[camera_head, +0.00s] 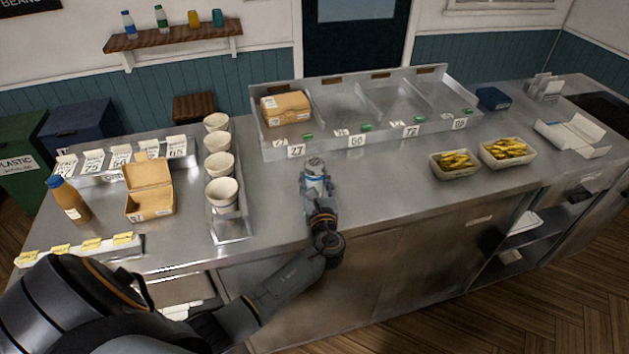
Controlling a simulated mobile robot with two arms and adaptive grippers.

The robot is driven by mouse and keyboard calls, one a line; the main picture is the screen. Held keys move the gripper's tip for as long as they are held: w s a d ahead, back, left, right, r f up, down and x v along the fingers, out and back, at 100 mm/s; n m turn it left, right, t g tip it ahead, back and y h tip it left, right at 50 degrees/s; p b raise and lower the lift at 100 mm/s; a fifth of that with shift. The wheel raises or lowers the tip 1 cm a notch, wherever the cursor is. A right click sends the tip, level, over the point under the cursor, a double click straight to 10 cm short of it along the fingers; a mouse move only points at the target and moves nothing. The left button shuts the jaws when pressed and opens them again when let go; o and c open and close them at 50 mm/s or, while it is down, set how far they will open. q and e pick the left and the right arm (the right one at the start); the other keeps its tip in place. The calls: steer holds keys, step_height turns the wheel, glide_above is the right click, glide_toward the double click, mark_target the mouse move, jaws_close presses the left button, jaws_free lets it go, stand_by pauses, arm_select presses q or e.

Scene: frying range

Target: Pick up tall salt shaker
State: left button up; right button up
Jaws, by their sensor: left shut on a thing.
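The tall salt shaker (315,166) is at the front middle of the steel counter, with its pale grey top showing. My left gripper (317,184) reaches it from the counter's front edge and is shut on it. The gripper hides the lower part of the shaker, so I cannot tell whether its base touches the counter. My right gripper is out of view.
A divided steel tray (343,146) with numbered tags stands behind the shaker and holds a cardboard box (286,108). A rack of paper cups (221,192) is to the left. Two fries trays (455,165) (506,151) are to the right. Bare counter lies between.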

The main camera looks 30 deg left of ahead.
arm_select(q)
jaws_close()
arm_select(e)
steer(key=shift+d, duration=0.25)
arm_select(q)
steer(key=shift+r, duration=0.15)
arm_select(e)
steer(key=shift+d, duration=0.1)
arm_select(q)
steer(key=shift+r, duration=0.55)
steer(key=s+r, duration=0.1)
steer(key=r, duration=0.1)
steer(key=s+d+r, duration=0.1)
steer(key=s+r, duration=0.1)
steer(key=r, duration=0.1)
steer(key=s+d+r, duration=0.1)
steer(key=s+r, duration=0.1)
steer(key=r, duration=0.1)
steer(key=shift+d+b, duration=0.2)
steer(key=shift+b, duration=0.2)
steer(key=s+d+r+b, duration=0.1)
steer(key=s+d+r, duration=0.2)
steer(key=s, duration=0.4)
steer(key=shift+s+d+r, duration=0.3)
steer(key=shift+s+r, duration=0.05)
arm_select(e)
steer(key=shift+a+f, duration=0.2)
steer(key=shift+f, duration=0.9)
